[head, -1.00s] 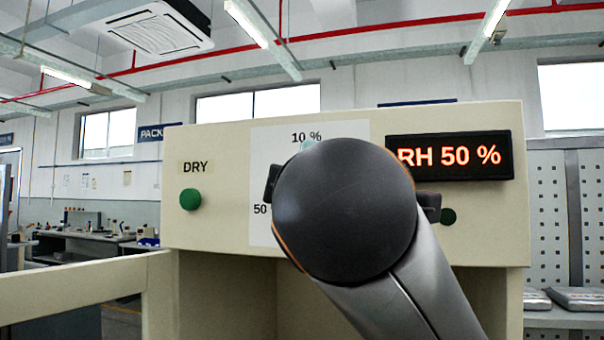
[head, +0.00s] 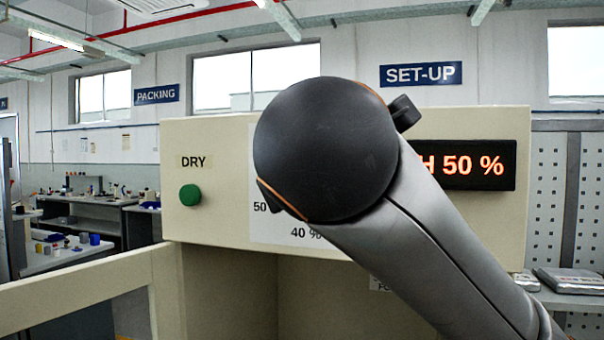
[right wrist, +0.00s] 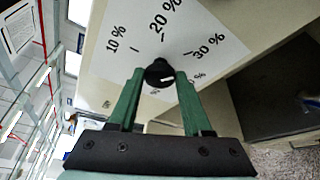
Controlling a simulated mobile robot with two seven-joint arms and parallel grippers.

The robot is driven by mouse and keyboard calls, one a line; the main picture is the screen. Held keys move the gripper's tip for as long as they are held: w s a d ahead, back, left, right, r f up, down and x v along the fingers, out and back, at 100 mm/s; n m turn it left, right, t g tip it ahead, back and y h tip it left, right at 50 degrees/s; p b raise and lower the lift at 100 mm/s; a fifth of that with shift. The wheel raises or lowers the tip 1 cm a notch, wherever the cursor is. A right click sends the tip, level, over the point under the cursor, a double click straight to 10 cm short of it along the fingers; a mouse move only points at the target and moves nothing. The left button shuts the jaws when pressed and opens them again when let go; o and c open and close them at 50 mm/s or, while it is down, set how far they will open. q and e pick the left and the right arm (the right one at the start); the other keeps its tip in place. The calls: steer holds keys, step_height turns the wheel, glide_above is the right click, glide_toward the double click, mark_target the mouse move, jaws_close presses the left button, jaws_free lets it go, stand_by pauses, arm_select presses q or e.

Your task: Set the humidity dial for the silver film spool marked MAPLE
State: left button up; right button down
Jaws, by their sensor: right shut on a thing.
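The humidity dial is a black knob (right wrist: 159,72) on a white scale sheet (right wrist: 100,62) in the right wrist view. My right gripper (right wrist: 158,79) has its two green fingers on either side of the knob and is shut on it. The marks 10 %, 20 % and 30 % show around it; a further mark is partly hidden by a finger. In the head view my right arm hides the knob and gripper. The lit display (head: 480,165) shows 50 %, its left end covered. I see no spool marked MAPLE. My left gripper is not in view.
A green button (head: 190,196) sits under a DRY label on the cream cabinet (head: 215,220). An opening lies below the panel. Flat silvery items (head: 568,281) lie on a shelf at right. Benches stand at far left.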

stand_by(0.4)
steer(key=shift+c, duration=1.7)
jaws_free()
steer(key=shift+s, duration=0.1)
steer(key=s+r+b, duration=0.2)
steer(key=s+b, duration=0.3)
steer(key=s, duration=0.7)
steer(key=shift+d+r, duration=0.15)
steer(key=shift+r, duration=0.05)
